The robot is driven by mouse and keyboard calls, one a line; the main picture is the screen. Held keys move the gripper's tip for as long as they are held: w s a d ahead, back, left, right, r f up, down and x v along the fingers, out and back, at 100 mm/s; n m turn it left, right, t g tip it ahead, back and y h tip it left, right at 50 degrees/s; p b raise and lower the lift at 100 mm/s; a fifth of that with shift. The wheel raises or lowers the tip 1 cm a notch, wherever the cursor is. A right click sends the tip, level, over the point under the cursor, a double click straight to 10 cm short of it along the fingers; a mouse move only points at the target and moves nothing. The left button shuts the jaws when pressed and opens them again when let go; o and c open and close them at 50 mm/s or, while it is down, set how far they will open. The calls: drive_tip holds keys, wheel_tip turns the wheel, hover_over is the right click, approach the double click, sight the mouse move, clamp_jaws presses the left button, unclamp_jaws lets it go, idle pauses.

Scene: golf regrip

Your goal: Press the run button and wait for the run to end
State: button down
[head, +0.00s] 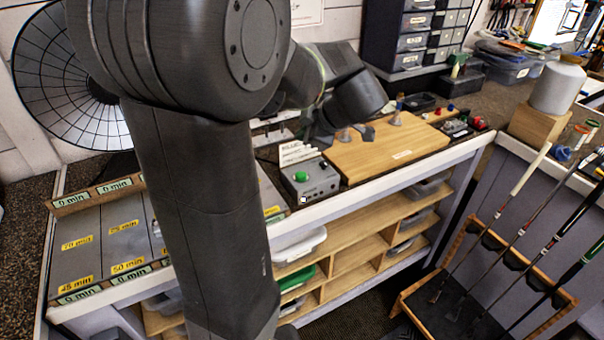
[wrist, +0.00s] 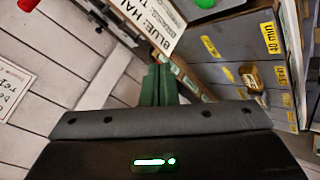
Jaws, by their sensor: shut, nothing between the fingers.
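The run button is a green dome (head: 300,177) on top of a small grey box (head: 318,186) at the bench's front edge, in the middle of the head view. Part of a green dome (wrist: 205,3) shows at the top edge of the wrist view. My gripper (wrist: 160,72) is shut and empty, its fingers together below that dome in the picture. In the head view my gripper is behind the box, near the white printed card; its fingertips are hard to make out. I see no contact with the button.
A white printed card (head: 297,152) stands behind the box. A wooden board (head: 385,150) with small fittings lies to its right. Timed trays with yellow labels (head: 128,266) are at left. A rack of clubs (head: 490,240) stands at right.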

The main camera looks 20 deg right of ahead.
drive_tip(key=b, duration=0.4)
hover_over(304, 176)
wheel_tip(304, 176, down, 8)
drive_tip(key=shift+d+r, duration=0.1)
drive_tip(key=shift+r, duration=0.15)
drive_tip(key=shift+f+b, duration=0.65)
drive_tip(key=shift+b, duration=0.1)
drive_tip(key=shift+f+b, duration=0.95)
drive_tip(key=shift+b, duration=0.95)
idle(1.6)
drive_tip(key=shift+r, duration=1)
drive_tip(key=shift+r+p, duration=0.85)
drive_tip(key=shift+r, duration=1.65)
drive_tip(key=shift+f, duration=0.1)
